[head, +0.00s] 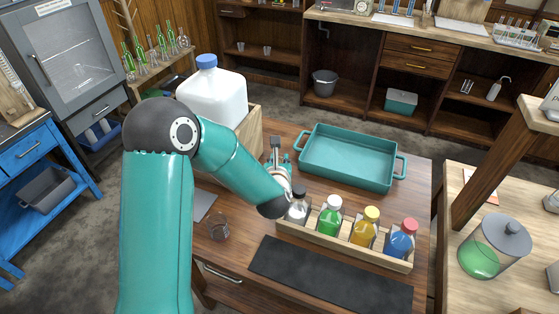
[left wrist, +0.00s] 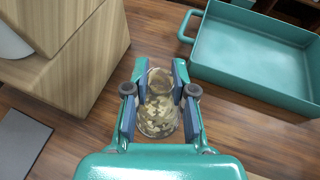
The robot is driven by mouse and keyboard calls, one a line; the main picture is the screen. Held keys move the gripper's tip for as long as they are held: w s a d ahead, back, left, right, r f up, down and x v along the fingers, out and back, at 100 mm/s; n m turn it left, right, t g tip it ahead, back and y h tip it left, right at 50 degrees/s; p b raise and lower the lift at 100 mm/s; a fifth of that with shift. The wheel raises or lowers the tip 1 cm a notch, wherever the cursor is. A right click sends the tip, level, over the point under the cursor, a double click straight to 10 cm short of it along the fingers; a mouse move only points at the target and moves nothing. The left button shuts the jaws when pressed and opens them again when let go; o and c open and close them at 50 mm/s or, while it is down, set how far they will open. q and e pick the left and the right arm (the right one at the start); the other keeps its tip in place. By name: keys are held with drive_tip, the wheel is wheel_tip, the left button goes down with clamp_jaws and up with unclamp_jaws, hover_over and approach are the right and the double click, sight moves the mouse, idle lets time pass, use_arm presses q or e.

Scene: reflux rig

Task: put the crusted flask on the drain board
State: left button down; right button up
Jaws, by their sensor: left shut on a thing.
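My left gripper (left wrist: 160,98) is shut on the crusted flask (left wrist: 158,122), a clear glass vessel with pale flakes inside, seen from above in the left wrist view. In the head view the left gripper (head: 279,158) is over the wooden table, left of the teal tray, and my arm hides much of it. I cannot make out the flask there. A long dark flat board (head: 330,278), possibly the drain board, lies at the table's front; its top is bare. My right gripper is not in view.
The empty teal tray (head: 348,160) stands at the table's back. A wooden rack (head: 342,240) holds several capped bottles between tray and dark board. A glass beaker (head: 219,227) stands left of the board. A white jug (head: 212,95) sits in a wooden box behind my arm.

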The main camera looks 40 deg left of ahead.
use_arm(q)
drive_tip(key=shift+f, duration=0.1)
drive_tip(key=c, duration=1)
unclamp_jaws()
drive_tip(key=shift+o, duration=0.2)
